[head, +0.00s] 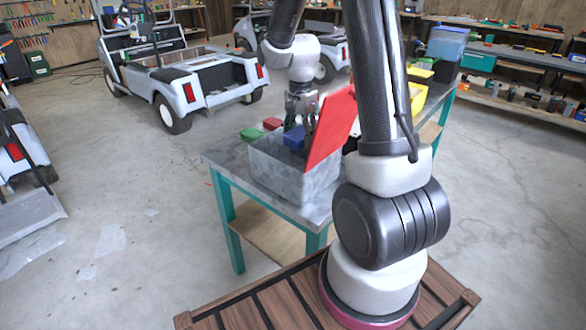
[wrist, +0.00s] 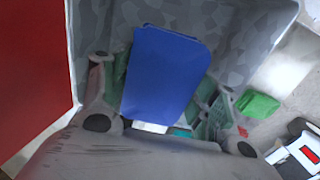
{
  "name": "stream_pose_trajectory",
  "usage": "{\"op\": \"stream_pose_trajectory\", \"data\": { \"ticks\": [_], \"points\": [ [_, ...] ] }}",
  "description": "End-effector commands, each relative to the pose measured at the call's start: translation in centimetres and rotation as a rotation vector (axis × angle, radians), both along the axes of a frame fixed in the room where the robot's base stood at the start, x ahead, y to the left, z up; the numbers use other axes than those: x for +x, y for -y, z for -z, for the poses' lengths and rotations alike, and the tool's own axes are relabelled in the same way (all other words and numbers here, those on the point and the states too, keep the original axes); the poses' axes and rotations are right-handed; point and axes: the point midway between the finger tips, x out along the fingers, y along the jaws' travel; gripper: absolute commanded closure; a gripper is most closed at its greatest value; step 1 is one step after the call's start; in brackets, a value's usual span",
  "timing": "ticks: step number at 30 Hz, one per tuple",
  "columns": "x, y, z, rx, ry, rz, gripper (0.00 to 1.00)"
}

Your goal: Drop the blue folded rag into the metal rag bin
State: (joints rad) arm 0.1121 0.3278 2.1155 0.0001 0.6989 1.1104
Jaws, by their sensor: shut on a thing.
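The blue folded rag (wrist: 163,78) is held in my gripper (head: 297,122), and it also shows in the head view (head: 293,139). The metal rag bin (head: 281,178) is a grey mottled box on the table, with its red lid (head: 332,128) standing open on the right side. My gripper points down over the bin's opening, with the rag at about rim height. In the wrist view the bin's grey wall (wrist: 232,22) lies behind the rag, and the red lid (wrist: 32,70) is at the left. The bin's floor is mostly hidden by the rag and my gripper.
The bin stands on a grey-topped table (head: 222,160) with teal legs. A green cloth (head: 251,134) and a red cloth (head: 272,123) lie beyond the bin. Yellow bins and a blue tub (head: 446,42) are farther right. Golf carts (head: 182,78) stand behind on open floor.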

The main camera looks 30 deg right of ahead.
Motion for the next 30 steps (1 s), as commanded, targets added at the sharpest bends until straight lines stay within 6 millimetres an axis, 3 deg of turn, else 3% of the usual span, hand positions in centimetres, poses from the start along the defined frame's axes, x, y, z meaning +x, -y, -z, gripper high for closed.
{"op": "stream_pose_trajectory", "data": {
  "ticks": [12,13,17,30],
  "points": [
    [-0.01,-0.01,0.99,0.0,0.0,0.0,0.62],
    [-0.01,-0.01,0.98,0.0,0.0,0.0,0.38],
    [-0.01,-0.01,0.97,0.0,0.0,0.0,0.15],
    [0.09,0.01,0.24,-0.001,0.004,0.0,0.15]
  ]
}}
